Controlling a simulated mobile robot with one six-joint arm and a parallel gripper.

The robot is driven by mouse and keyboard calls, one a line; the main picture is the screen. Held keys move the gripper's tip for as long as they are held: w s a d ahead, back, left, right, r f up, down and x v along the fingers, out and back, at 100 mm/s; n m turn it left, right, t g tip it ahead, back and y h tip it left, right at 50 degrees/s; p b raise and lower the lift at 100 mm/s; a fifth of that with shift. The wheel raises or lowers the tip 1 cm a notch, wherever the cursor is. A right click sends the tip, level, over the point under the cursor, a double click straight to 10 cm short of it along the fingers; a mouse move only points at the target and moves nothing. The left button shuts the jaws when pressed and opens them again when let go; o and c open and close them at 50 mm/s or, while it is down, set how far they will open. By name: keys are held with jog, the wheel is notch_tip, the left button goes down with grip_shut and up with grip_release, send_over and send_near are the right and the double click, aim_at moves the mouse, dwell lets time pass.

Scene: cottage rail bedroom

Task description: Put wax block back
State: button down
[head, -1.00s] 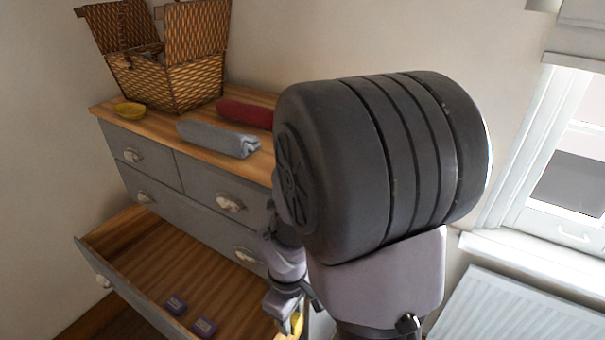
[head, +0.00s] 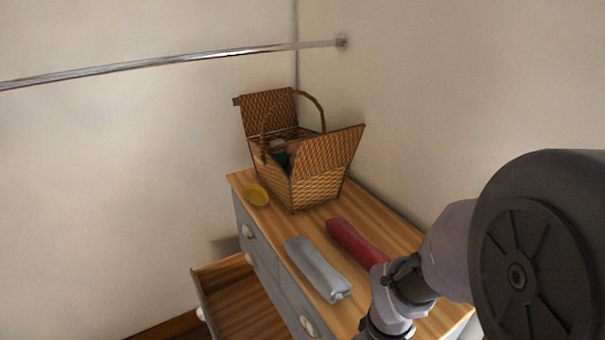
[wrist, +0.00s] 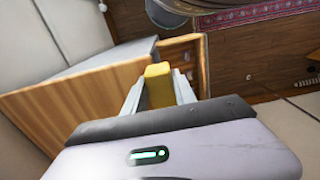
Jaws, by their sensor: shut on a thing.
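A yellow block (wrist: 158,88), which looks like the wax block, is held between the two fingers of my gripper (wrist: 158,86) in the wrist view. In the head view the gripper's tip and the block are out of sight; only my arm shows at the lower right. The grey dresser (head: 282,284) has a wooden top and an open lower drawer (head: 240,300), partly cut off by the frame. The wooden top also shows in the wrist view (wrist: 75,104), below and behind the held block.
An open wicker basket (head: 318,186) with dark contents stands at the dresser's far end. A grey rolled cloth (head: 318,270) and a red one (head: 356,243) lie on the top. A metal rail (head: 170,62) runs along the wall.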

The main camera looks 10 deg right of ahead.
jog(key=w+d, duration=0.1)
jog(key=w, duration=0.1)
jog(key=w+d+p, duration=0.1)
jog(key=w+d, duration=0.1)
jog(key=w, duration=0.1)
jog(key=w+d+f, duration=0.1)
jog(key=w+d, duration=0.1)
jog(key=w, duration=0.1)
notch_tip(320, 180, down, 4)
jog(key=shift+w+d+r+p, duration=0.15)
jog(key=shift+r+p, duration=0.1)
jog(key=shift+p, duration=0.2)
jog(key=shift+w+f, duration=0.1)
jog(key=shift+f, duration=0.2)
jog(key=c, duration=1)
grip_release()
